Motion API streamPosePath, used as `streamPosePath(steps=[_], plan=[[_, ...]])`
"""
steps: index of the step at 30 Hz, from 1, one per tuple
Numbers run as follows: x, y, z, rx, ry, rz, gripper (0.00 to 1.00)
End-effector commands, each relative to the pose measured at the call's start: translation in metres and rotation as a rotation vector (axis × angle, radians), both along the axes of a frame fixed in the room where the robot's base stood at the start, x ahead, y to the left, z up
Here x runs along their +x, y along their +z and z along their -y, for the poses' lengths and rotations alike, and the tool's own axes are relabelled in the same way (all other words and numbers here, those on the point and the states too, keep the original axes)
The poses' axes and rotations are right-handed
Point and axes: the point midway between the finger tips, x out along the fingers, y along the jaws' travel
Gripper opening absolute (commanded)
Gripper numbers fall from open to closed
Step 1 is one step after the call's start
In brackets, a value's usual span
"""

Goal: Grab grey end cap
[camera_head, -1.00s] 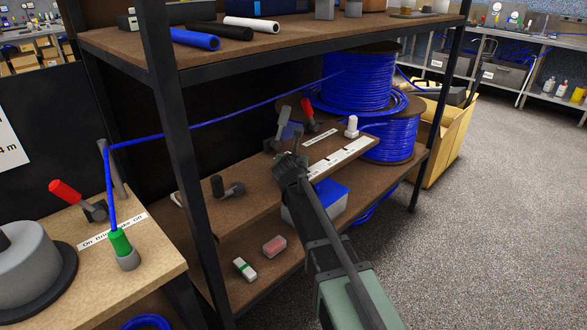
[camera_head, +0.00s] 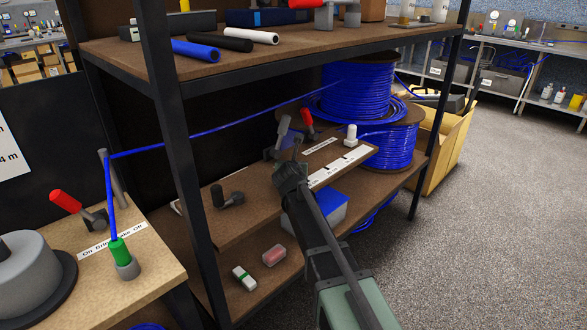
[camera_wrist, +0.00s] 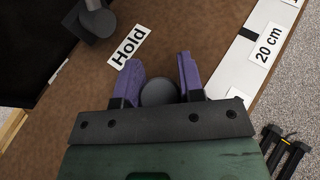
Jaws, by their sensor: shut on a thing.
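In the wrist view, the grey end cap (camera_wrist: 158,92) is a round dark grey piece between the purple fingers of my gripper (camera_wrist: 160,80). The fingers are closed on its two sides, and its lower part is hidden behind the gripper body. In the head view, my gripper (camera_head: 293,165) is over the brown middle shelf board, near the white measuring strip. I cannot make out the cap there; the gripper hides it.
A "Hold" label and a grey clamp base (camera_wrist: 98,18) lie ahead in the wrist view. The head view shows a red-handled clamp (camera_head: 307,124), a white fitting (camera_head: 351,135), a black-and-grey clamp (camera_head: 228,197), blue tubing reels (camera_head: 358,90) and a dark shelf post (camera_head: 180,150).

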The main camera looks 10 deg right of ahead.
Motion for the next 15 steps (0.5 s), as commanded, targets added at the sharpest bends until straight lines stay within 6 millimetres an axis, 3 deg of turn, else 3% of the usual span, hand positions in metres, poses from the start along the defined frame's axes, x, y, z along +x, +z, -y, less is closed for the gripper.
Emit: streamPosePath(steps=[8,15], plan=[[0.0,0.068,0.0,0.0,0.0,0.0,0.13],[0.0,0.157,0.0,0.0,0.0,0.0,0.13]])
